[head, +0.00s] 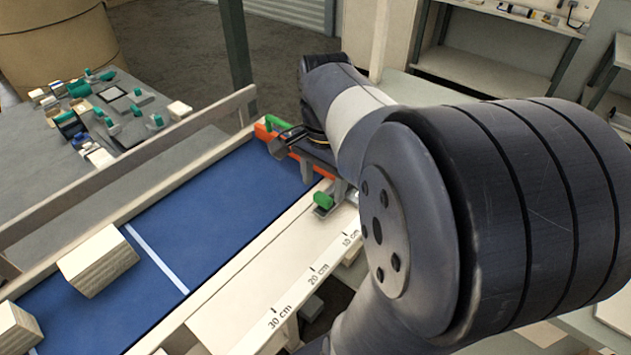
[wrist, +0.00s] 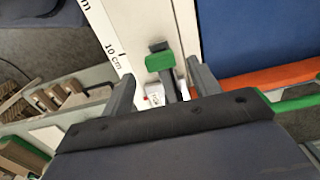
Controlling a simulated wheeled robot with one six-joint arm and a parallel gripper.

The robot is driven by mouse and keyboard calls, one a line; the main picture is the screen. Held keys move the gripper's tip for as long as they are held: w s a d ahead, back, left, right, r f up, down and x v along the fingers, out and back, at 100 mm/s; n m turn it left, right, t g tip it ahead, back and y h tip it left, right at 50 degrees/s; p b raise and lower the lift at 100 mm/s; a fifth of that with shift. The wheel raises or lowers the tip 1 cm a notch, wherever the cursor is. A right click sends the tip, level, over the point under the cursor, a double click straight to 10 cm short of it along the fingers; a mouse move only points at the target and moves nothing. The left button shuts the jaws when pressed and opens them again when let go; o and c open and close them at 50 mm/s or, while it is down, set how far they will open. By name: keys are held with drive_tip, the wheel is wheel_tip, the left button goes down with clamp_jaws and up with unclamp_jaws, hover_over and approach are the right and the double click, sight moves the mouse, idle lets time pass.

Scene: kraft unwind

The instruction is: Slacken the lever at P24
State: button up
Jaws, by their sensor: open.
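A green-tipped lever (wrist: 160,62) on a dark grey clamp sits on the cream rail beside the 10 cm mark. It also shows in the head view (head: 324,199), below the end of an orange bar. No P24 lettering is readable; a small white tag (wrist: 155,94) with a red mark sits near the lever. My gripper (wrist: 162,86) is open, one finger on each side of the lever in the wrist view. I cannot tell whether a finger touches it.
The orange bar (head: 290,148) crosses the end of the blue belt (head: 235,190), with another green handle (head: 277,123) at its far end. A cream block (head: 98,262) lies on the belt. A grey table (head: 50,150) at left holds several green-handled parts.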

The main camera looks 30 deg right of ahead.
drive_tip(key=shift+f, duration=1.5)
clamp_jaws()
